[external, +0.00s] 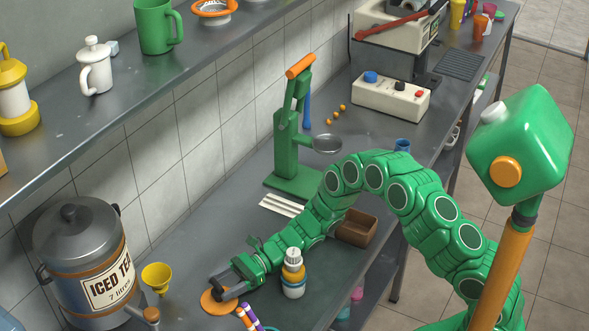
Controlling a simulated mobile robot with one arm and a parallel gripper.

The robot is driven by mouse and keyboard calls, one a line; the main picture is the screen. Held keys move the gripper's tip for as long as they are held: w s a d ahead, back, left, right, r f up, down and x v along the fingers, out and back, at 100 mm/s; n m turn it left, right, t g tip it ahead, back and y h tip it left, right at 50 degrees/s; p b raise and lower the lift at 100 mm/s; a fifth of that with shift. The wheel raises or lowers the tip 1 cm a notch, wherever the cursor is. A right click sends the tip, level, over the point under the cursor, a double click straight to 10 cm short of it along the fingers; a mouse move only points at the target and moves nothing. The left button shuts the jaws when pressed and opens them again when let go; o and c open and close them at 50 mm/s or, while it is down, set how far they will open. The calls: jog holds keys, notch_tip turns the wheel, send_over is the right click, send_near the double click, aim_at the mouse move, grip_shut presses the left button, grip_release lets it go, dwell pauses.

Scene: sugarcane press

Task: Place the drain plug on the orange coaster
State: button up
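The orange coaster (208,304) lies flat on the grey counter, to the right of the large drink urn. My gripper (225,288) reaches down over the coaster from the upper right, with its dark fingers low above or on it and covering part of it. A small dark shape between the fingers may be the drain plug, but it blends with the dark fingertips. I cannot tell the plug apart, nor how far the fingers are open.
An iced tea urn (80,258) and a yellow funnel (157,277) stand left of the coaster. Striped straws (248,318) lie in front. A green press (291,150) stands farther back.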

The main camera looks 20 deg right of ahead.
jog(key=o, duration=0.4)
jog(key=shift+o, duration=0.2)
jog(key=shift+r, duration=0.1)
jog(key=shift+v, duration=3.8)
jog(key=shift+r, duration=0.1)
